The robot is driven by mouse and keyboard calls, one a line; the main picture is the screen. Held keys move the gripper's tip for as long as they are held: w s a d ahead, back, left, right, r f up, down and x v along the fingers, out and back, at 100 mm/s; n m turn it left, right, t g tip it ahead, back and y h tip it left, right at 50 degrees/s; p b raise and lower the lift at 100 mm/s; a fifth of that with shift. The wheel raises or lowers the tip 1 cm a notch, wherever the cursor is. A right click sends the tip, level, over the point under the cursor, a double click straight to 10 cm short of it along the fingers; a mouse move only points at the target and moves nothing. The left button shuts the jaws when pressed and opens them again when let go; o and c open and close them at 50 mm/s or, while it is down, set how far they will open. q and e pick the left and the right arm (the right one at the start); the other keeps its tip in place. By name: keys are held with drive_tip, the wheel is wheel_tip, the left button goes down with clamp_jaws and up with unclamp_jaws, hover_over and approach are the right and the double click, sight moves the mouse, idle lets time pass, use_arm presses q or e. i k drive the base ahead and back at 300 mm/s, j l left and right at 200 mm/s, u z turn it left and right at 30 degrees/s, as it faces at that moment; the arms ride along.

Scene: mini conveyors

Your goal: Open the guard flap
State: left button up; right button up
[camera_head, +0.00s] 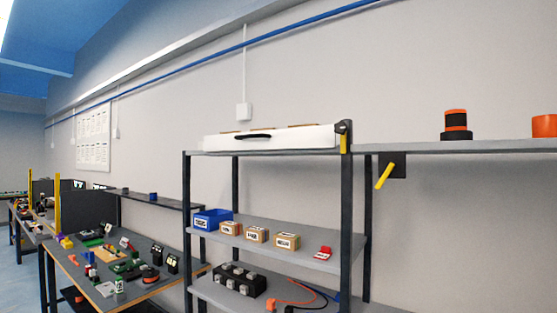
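I cannot tell for certain which thing is the guard flap. A long white panel or box (300,137) with a black bar handle (256,136) lies on the top shelf of the rack, and its front looks closed. Brown pieces show along its top edge. Neither of my grippers is in view.
The dark-framed rack (347,215) holds a blue bin (207,219), several brown boxes (256,235) and a red item (323,253). A yellow lever (384,175) hangs under the shelf. Black-and-orange cylinders (456,124) stand at right. A cluttered workbench (75,275) is at left.

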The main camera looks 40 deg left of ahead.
sight(321, 137)
drive_tip(key=u, duration=1.65)
